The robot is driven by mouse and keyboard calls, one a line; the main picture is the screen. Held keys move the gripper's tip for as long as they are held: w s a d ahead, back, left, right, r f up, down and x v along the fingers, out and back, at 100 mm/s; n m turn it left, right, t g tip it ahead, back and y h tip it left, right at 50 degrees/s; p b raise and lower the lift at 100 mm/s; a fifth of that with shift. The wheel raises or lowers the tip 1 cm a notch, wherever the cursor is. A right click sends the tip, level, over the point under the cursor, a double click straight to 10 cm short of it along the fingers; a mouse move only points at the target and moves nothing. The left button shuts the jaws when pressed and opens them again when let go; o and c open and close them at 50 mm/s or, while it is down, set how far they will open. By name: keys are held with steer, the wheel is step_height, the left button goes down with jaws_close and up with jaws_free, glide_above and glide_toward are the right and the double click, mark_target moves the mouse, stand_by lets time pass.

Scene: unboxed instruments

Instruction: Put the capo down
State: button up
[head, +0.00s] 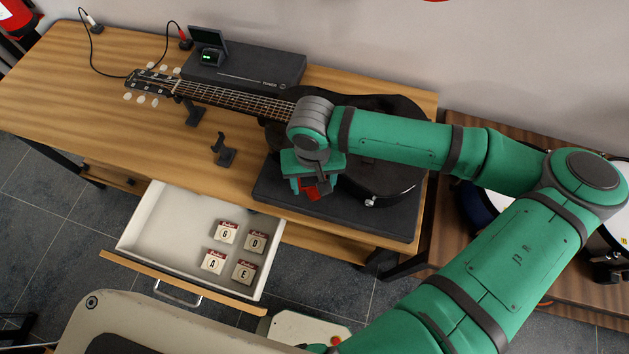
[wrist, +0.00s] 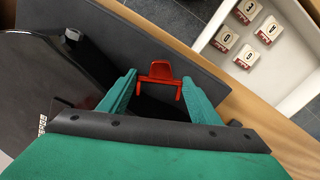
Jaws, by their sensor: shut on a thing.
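The red capo (head: 310,191) is between the fingers of my gripper (head: 307,184), low over the front part of the dark mat on the table, beside the guitar body. In the wrist view the capo (wrist: 161,74) sits between the two green fingertips (wrist: 159,82), with the dark mat behind it. My gripper is shut on it. In the head view my wrist and fingers hide part of the capo. I cannot tell whether it touches the mat.
A black guitar (head: 400,187) lies on the dark mat (head: 345,217), its neck on a small support (head: 194,113). A black stand (head: 223,154) is left of my gripper. The open drawer (head: 150,236) in front holds several labelled packets (head: 226,232). A dark case (head: 243,66) stands behind.

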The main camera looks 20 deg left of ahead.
mark_target(314, 186)
steer(key=shift+w+f, duration=0.15)
steer(key=shift+f, duration=0.15)
steer(key=shift+w+f, duration=0.2)
steer(key=shift+f, duration=0.4)
steer(key=shift+w+f, duration=0.15)
steer(key=shift+f, duration=0.85)
steer(key=shift+s+a, duration=0.1)
steer(key=shift+s, duration=0.05)
steer(key=shift+s+f, duration=0.15)
steer(key=shift+f, duration=0.1)
steer(key=o, duration=0.9)
steer(key=shift+c, duration=0.2)
steer(key=shift+r, duration=0.15)
